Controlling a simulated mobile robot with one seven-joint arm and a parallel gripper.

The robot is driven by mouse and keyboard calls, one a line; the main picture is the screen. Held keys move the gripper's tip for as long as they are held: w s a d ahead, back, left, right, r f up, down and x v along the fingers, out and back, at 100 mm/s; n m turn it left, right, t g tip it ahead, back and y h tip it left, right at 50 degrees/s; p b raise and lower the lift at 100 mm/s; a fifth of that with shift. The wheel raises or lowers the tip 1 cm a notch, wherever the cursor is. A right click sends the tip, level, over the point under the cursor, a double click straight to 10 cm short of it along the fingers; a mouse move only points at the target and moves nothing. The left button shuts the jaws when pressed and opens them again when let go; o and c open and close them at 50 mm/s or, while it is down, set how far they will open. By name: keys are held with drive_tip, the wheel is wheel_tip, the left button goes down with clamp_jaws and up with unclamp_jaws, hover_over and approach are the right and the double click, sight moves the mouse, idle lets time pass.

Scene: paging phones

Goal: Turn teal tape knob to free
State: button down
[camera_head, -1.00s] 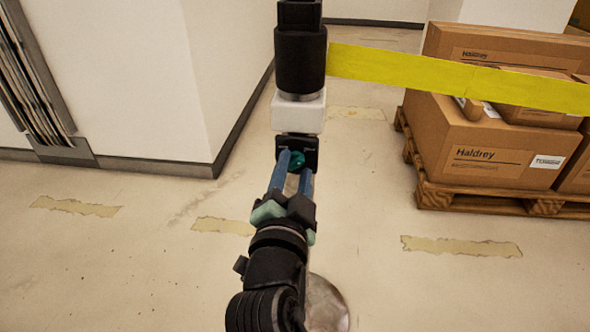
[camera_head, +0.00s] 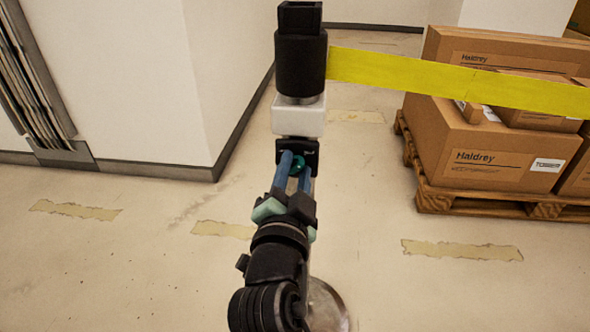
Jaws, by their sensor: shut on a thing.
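The teal knob (camera_head: 298,164) sits on a small black plate (camera_head: 312,150) on the barrier post, below a white block (camera_head: 298,118) and a black cylinder head (camera_head: 300,68). Yellow tape (camera_head: 450,82) runs from the head to the right. My gripper (camera_head: 293,165) has its two blue fingers shut on the knob, one on each side. The fingers and wrist hide part of the knob and most of the post. Small markings on the plate are too small to read.
Cardboard boxes (camera_head: 470,152) stand on a wooden pallet (camera_head: 490,203) at right, behind the tape. A white wall corner (camera_head: 150,90) and a rack of flat panels (camera_head: 35,85) are at left. The post's round metal base (camera_head: 325,305) is below my arm. The floor around is open.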

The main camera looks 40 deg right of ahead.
drive_tip(key=shift+n, duration=0.4)
drive_tip(key=n+p, duration=0.2)
drive_tip(key=n, duration=0.1)
drive_tip(key=shift+r+n+p, duration=0.1)
drive_tip(key=shift+n+p, duration=0.2)
drive_tip(key=shift+n, duration=0.1)
drive_tip(key=n+p, duration=0.2)
drive_tip(key=n, duration=0.2)
drive_tip(key=shift+n, duration=0.3)
drive_tip(key=n+p, duration=0.2)
drive_tip(key=n, duration=0.2)
drive_tip(key=shift+p, duration=0.4)
drive_tip(key=n+p, duration=0.2)
drive_tip(key=n, duration=0.2)
drive_tip(key=shift+f+n, duration=0.2)
drive_tip(key=shift+n, duration=0.3)
drive_tip(key=c, duration=0.9)
unclamp_jaws()
drive_tip(key=shift+a, duration=0.1)
